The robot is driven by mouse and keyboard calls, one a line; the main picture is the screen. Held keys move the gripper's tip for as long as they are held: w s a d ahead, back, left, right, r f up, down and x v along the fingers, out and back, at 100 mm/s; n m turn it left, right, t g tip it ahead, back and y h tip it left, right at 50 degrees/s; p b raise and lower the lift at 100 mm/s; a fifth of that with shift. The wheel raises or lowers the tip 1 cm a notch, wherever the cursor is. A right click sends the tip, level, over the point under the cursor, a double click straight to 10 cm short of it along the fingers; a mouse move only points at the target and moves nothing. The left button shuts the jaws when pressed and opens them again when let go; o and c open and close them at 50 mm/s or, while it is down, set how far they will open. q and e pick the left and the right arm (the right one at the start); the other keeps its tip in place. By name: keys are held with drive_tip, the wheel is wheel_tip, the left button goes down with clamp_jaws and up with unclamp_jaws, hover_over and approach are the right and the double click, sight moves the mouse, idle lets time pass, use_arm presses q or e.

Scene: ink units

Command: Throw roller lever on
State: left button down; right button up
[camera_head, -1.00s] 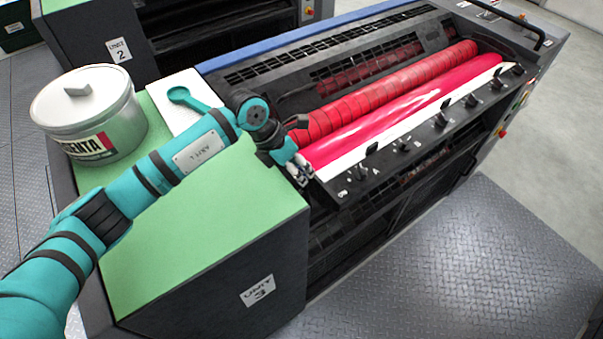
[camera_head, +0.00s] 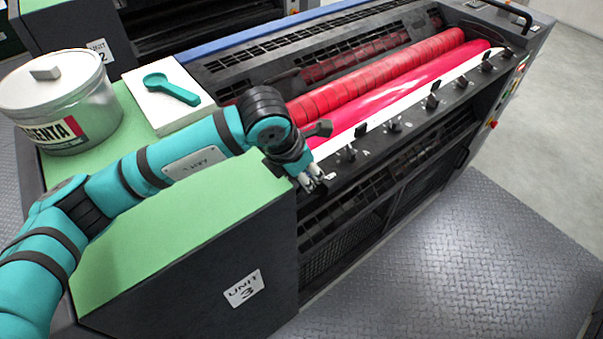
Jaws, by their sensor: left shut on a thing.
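My left gripper (camera_head: 318,182) is at the near left end of the black panel (camera_head: 410,126) along the front of unit 3. It is shut on the roller lever, which its fingers and wrist almost wholly hide, so the lever's exact angle cannot be told. The red ink roller (camera_head: 385,72) and the glossy magenta roller (camera_head: 400,93) lie just behind the panel. My right gripper is out of view.
Several small black keys (camera_head: 433,102) stand along the panel. A magenta ink can (camera_head: 62,108) and a teal scoop (camera_head: 172,88) on a white block (camera_head: 158,108) stand on the green cover (camera_head: 190,240). Metal floor plates (camera_head: 460,260) in front are clear.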

use_arm(q)
drive_tip(key=shift+s+d+f, duration=0.25)
drive_tip(key=shift+s+f, duration=0.15)
drive_tip(key=shift+s, duration=0.15)
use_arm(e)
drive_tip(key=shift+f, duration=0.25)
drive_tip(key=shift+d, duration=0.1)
use_arm(q)
drive_tip(key=c, duration=1.6)
unclamp_jaws()
drive_tip(key=shift+c, duration=0.2)
drive_tip(key=v, duration=1.2)
drive_tip(key=shift+w+r, duration=0.25)
drive_tip(key=shift+w, duration=0.05)
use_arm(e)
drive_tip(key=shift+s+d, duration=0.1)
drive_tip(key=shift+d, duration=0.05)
use_arm(q)
drive_tip(key=shift+a, duration=0.1)
